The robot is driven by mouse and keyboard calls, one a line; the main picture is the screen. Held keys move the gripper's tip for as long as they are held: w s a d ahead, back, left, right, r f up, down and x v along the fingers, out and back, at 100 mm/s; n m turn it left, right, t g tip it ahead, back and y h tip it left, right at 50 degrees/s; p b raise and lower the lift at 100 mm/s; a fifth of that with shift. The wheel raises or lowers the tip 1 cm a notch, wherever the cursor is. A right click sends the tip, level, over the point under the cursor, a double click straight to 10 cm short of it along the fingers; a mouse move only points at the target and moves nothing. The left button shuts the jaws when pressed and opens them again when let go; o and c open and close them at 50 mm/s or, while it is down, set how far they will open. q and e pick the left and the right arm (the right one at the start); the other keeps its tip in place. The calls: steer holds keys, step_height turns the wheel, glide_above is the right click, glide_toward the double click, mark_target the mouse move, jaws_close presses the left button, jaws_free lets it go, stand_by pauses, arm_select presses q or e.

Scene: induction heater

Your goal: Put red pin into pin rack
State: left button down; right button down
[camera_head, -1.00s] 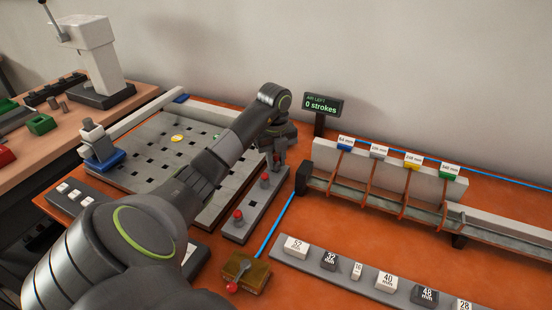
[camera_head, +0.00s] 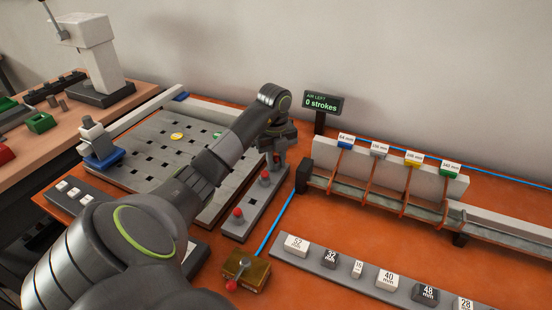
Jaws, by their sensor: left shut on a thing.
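The pin rack (camera_head: 250,204) is a narrow grey strip lying beside the perforated grey plate. Two red-topped pins stand in it, one near the front (camera_head: 238,213) and one farther back (camera_head: 265,176). My left gripper (camera_head: 277,152) is over the rack's far end, pointing down. It is shut on a red pin (camera_head: 277,158), of which only a small red part shows between the fingers. Whether this pin's lower end is inside a hole is hidden. My right gripper is out of view.
The perforated plate (camera_head: 150,150) lies left of the rack, partly behind my arm. A brass box with a red-knobbed lever (camera_head: 245,272) stands in front. A rail with coloured labels (camera_head: 385,170) is to the right, a row of marked blocks (camera_head: 370,278) nearer.

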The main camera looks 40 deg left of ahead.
arm_select(q)
steer(key=c, duration=1.1)
jaws_free()
steer(key=shift+c, duration=0.2)
steer(key=shift+r, duration=0.15)
step_height(320, 180, up, 17)
steer(key=p, duration=1.6)
steer(key=shift+s, duration=0.15)
steer(key=shift+a, duration=0.1)
